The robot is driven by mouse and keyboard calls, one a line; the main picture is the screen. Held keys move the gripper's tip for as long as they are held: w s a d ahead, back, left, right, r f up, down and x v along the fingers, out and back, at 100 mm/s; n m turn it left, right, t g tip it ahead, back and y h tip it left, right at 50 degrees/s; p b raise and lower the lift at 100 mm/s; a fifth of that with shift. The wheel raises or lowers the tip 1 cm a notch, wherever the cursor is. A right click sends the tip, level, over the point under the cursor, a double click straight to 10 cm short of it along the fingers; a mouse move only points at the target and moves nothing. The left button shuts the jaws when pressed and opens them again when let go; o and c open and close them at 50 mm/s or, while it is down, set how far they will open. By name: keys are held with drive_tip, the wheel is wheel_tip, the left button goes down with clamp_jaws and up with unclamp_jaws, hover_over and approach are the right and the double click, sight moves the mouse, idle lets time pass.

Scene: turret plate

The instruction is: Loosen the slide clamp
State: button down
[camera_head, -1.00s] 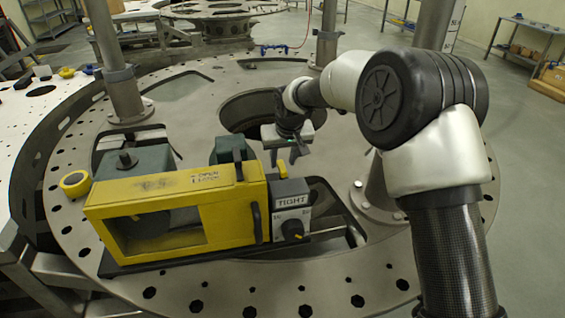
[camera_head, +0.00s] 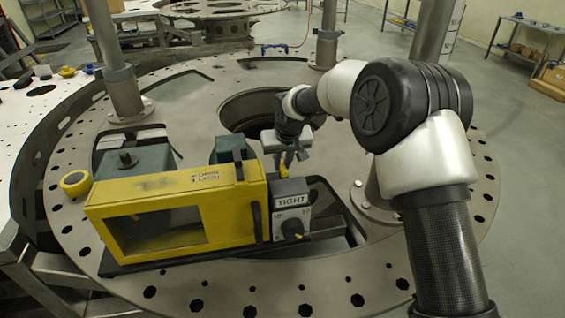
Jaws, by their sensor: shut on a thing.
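A grey box (camera_head: 291,206) with a "TIGHT" label and a black knob (camera_head: 293,229) on its face stands at the right end of a yellow housing (camera_head: 222,220). My gripper (camera_head: 284,162) is just above and behind the grey box. It is shut on a small yellow piece (camera_head: 284,168) that rises behind the box's top edge. The lower part of this piece and most of the fingertips are too small or hidden to make out. I cannot tell which part is the slide clamp itself.
The yellow housing has a window opening and stands on the round metal turret plate (camera_head: 215,292). Green blocks (camera_head: 146,162) stand behind it. A black upright piece (camera_head: 239,165) is left of my gripper. Metal posts (camera_head: 116,75) rise from the plate. A yellow round part (camera_head: 75,183) lies at left.

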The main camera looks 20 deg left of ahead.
drive_tip(key=shift+n, duration=0.3)
drive_tip(key=n, duration=0.2)
drive_tip(key=n+g+y+p, duration=0.1)
drive_tip(key=shift+w+d+n, duration=0.15)
drive_tip(key=shift+n, duration=0.25)
drive_tip(key=n+g, duration=0.1)
drive_tip(key=n, duration=0.1)
drive_tip(key=n+y, duration=0.1)
drive_tip(key=n, duration=0.1)
drive_tip(key=shift+w+n+g+p, duration=0.1)
drive_tip(key=shift+n+g+p, duration=0.2)
drive_tip(key=shift+g+p, duration=0.1)
drive_tip(key=n+g, duration=0.1)
drive_tip(key=n, duration=0.1)
drive_tip(key=n+p, duration=0.1)
drive_tip(key=n, duration=0.1)
drive_tip(key=shift+w+n+g, duration=0.15)
drive_tip(key=shift+n+g, duration=0.15)
drive_tip(key=shift+g, duration=0.1)
drive_tip(key=n+g+p, duration=0.1)
drive_tip(key=n+p, duration=0.1)
drive_tip(key=n, duration=0.2)
drive_tip(key=shift+w, duration=0.1)
drive_tip(key=shift+n+g+h, duration=0.3)
drive_tip(key=shift+h, duration=0.1)
drive_tip(key=c, duration=1.7)
unclamp_jaws()
